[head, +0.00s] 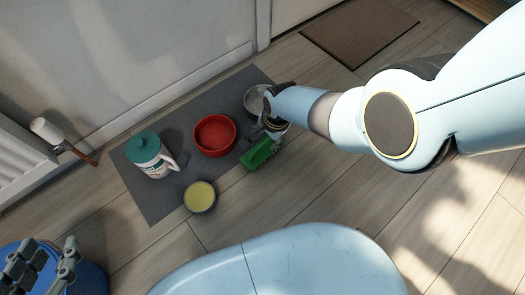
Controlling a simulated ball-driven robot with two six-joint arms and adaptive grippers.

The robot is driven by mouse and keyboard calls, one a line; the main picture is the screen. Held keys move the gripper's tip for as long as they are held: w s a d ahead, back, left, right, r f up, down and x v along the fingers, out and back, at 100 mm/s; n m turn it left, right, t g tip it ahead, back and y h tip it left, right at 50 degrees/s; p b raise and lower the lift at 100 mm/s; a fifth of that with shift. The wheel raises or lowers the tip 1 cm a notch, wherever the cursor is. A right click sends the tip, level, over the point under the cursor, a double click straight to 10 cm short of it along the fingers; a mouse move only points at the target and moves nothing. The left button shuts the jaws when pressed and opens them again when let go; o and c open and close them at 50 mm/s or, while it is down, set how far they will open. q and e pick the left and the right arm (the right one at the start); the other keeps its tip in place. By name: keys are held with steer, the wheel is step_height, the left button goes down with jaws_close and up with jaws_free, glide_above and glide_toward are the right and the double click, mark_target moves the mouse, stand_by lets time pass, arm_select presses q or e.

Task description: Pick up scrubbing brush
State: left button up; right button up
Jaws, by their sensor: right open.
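The scrubbing brush (262,152) is green with bristles and lies at the right edge of a dark grey mat. My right gripper (268,132) is right above and behind it, close to its upper end. The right gripper is open; its arm and wrist partly hide the fingers, and I cannot tell whether they touch the brush. My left gripper (46,262) is at the bottom left, far from the brush, with its fingers apart and nothing between them.
The grey mat (150,205) also holds a red bowl (214,135), a metal bowl (256,98), a white jug with a teal lid (150,155) and a yellow-topped round item (200,196). A mallet-like tool (47,131) leans by the radiator (15,165). A brown doormat (358,32) lies behind.

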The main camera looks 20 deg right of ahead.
mark_target(258, 154)
steer(key=f+b, duration=0.2)
steer(key=f, duration=0.1)
steer(key=shift+w+a, duration=0.15)
steer(key=shift+w, duration=0.2)
arm_select(q)
steer(key=w+r+t, duration=0.3)
steer(key=w+r, duration=0.1)
steer(key=r, duration=0.2)
steer(key=w+d+r+m+t+h, duration=0.1)
steer(key=w+r+t, duration=0.3)
steer(key=r, duration=0.2)
steer(key=shift+w+d+r, duration=0.25)
steer(key=shift+r, duration=0.15)
arm_select(e)
jaws_close()
